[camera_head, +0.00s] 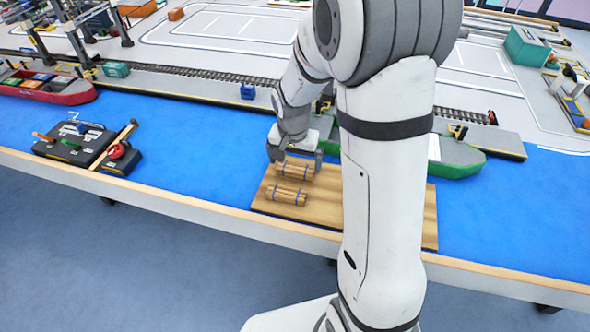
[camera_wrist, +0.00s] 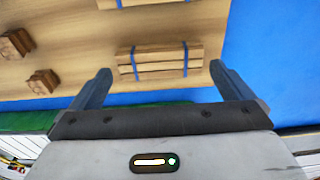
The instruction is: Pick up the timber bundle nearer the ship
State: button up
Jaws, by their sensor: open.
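Two timber bundles with blue straps lie on a wooden board (camera_head: 262,205). The bundle nearer the ship (camera_head: 296,171) is just under my gripper (camera_head: 295,158) in the head view. In the wrist view this bundle (camera_wrist: 160,60) lies lengthwise across the gap between the fingertips (camera_wrist: 160,72), with one finger off each end. My gripper is open and empty; its exact height over the bundle is hard to tell. The other bundle (camera_head: 287,194) lies nearer the board's front edge and is cut off at the top of the wrist view (camera_wrist: 140,2). The green ship (camera_head: 455,160) is partly hidden by my arm.
Two small brown wooden pieces (camera_wrist: 42,82) (camera_wrist: 15,43) sit on the board to the left in the wrist view. A dark tool tray (camera_head: 72,142) lies on the blue surface at left. A red ship (camera_head: 60,92) is farther left. Blue surface between is clear.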

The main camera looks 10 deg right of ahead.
notch_tip(320, 180, down, 2)
jog(key=shift+w+d+f, duration=0.1)
jog(key=shift+w, duration=0.05)
jog(key=c, duration=0.7)
